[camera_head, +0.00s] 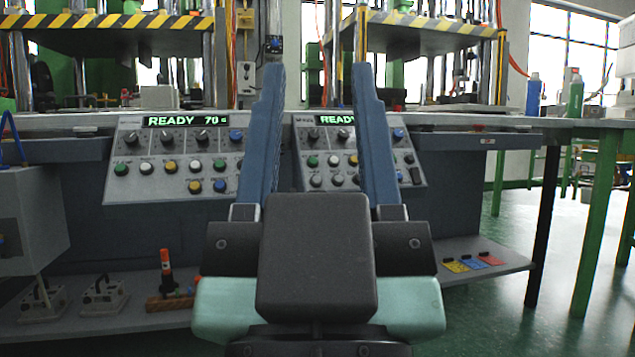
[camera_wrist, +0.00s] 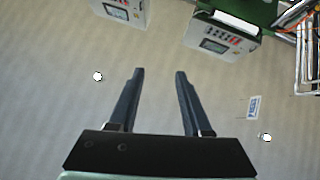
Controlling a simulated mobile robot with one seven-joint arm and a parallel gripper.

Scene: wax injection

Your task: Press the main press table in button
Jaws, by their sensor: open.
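My gripper (camera_head: 318,75) is open and empty, its two blue fingers pointing up in the head view. It also shows in the wrist view (camera_wrist: 157,72), fingers apart. Behind it in the head view are two control panels with knobs and coloured buttons. The left panel (camera_head: 150,182) shows "READY 70" and has green, yellow, white and blue buttons. The right panel (camera_head: 418,160) shows "READY" and is partly hidden by my right finger. The button labels are too small to read, so I cannot tell which is the table in button. No contact with a button shows.
Two presses with striped yellow-black edges (camera_head: 440,28) stand above the panels. A lower shelf (camera_head: 480,258) holds coloured cards. A green-legged table (camera_head: 597,225) stands at the right. The wrist view shows a plain grey-beige surface (camera_wrist: 60,110) and two boxes with screens (camera_wrist: 222,38).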

